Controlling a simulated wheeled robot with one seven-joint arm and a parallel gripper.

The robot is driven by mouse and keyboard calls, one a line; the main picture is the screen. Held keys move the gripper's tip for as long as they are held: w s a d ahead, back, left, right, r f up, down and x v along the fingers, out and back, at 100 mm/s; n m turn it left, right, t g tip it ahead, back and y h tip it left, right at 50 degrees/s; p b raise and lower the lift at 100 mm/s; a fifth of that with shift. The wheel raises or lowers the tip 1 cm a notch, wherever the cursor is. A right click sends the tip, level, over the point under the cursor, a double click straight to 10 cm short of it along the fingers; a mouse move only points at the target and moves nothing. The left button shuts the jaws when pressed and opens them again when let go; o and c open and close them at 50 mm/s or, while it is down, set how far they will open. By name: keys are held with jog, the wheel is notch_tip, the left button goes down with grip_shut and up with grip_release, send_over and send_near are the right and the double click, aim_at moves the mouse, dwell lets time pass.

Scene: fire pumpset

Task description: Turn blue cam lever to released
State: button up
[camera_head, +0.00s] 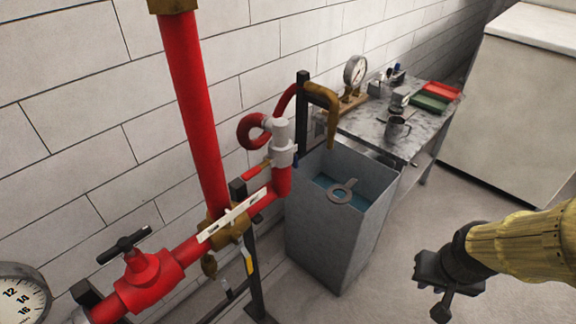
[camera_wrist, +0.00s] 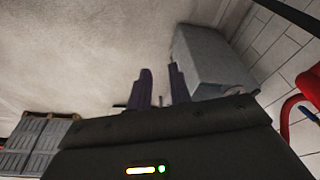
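A grey-white coupling (camera_head: 282,143) sits on the red pipework beside the wall, left of the tank. A small dark, bluish piece shows at its right side; it is too small to tell whether this is the blue cam lever or how it is turned. My gripper (camera_head: 434,296) is at the lower right in the head view, well right of the coupling and apart from it. In the wrist view its two dark fingers (camera_wrist: 161,82) stand apart with only floor between them. The coupling cannot be made out in the wrist view.
An open grey tank (camera_head: 335,235) with bluish water stands between the coupling and my gripper. A brass hooked spout (camera_head: 322,100) hangs over it. A red valve (camera_head: 148,275) is at lower left. A workbench (camera_head: 365,122) stands behind. The floor near my gripper is clear.

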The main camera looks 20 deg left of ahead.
jog(key=w+a+f+n+t+y+b, duration=0.1)
jog(key=w+a+f+n+t+y, duration=0.2)
jog(key=w, duration=0.6)
jog(key=w+a+f+n+t+b, duration=0.1)
jog(key=w+a+f+n, duration=0.35)
jog(key=w, duration=0.35)
jog(key=w+a+r+n+y, duration=0.1)
jog(key=w+a+n+y, duration=0.1)
jog(key=a+n+y, duration=0.2)
jog(key=w+a+r+n+y, duration=0.2)
jog(key=w+a+n+y, duration=0.1)
jog(key=a+y, duration=0.6)
jog(key=shift+a+r+n+y+b, duration=0.35)
jog(key=shift+a+n, duration=0.2)
jog(key=shift+a, duration=0.2)
jog(key=shift+w, duration=0.1)
